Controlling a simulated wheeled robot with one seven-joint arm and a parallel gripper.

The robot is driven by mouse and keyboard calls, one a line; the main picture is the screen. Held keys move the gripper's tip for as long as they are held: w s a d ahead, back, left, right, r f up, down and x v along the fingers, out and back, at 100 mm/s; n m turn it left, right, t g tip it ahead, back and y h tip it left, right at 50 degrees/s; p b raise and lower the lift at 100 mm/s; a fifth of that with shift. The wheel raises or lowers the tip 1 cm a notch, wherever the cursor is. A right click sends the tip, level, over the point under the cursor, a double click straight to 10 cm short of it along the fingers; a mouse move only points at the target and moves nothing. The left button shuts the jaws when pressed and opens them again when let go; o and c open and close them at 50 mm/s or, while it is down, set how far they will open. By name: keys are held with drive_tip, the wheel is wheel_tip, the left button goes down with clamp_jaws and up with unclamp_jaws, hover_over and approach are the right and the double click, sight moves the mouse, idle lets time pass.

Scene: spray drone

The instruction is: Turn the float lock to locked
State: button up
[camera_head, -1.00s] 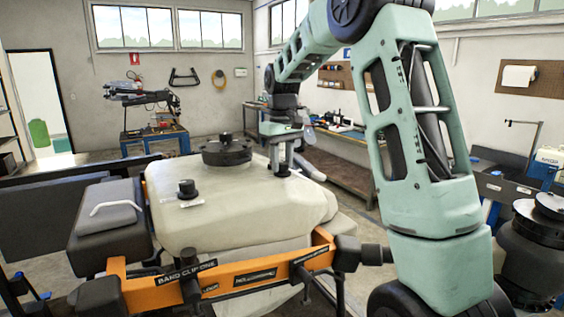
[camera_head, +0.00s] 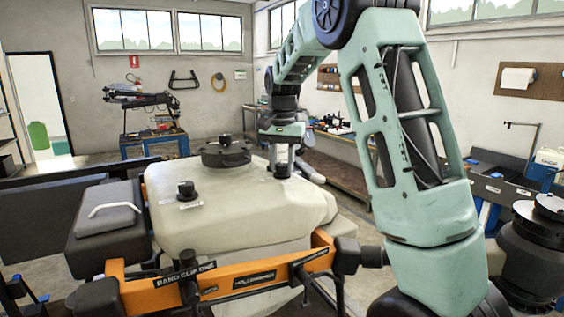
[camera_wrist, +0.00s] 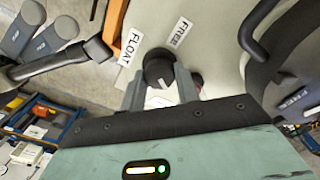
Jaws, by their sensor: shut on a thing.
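The float lock is a round black knob (camera_wrist: 158,68) on the pale tank (camera_head: 225,212), near the tank's far right corner in the head view. A white FLOAT label (camera_wrist: 130,47) and a white FREE label (camera_wrist: 180,32) lie beside the knob. My gripper (camera_wrist: 160,82) is shut on the knob, with one grey finger on each side of it. A small white mark shows on the knob between the fingers. In the head view my gripper (camera_head: 281,168) is low over the tank's top, and the knob is mostly hidden there. The knob's exact setting is unclear.
A wide black lid (camera_head: 225,152) and a smaller black knob (camera_head: 187,190) stand on the tank. An orange bar (camera_head: 225,278) with black clips crosses the near side. A workbench (camera_head: 335,170) stands behind on the right. A black handle (camera_wrist: 262,25) is close on the wrist view's right.

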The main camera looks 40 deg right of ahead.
sight(283, 164)
drive_tip(key=m, duration=0.5)
drive_tip(key=shift+r+m+p, duration=0.15)
drive_tip(key=shift+m+p, duration=0.55)
drive_tip(key=shift+m, duration=1.8)
drive_tip(key=o, duration=0.7)
wheel_tip(283, 164, up, 17)
drive_tip(key=b, duration=0.4)
drive_tip(key=shift+r, duration=0.15)
drive_tip(key=shift+s, duration=0.1)
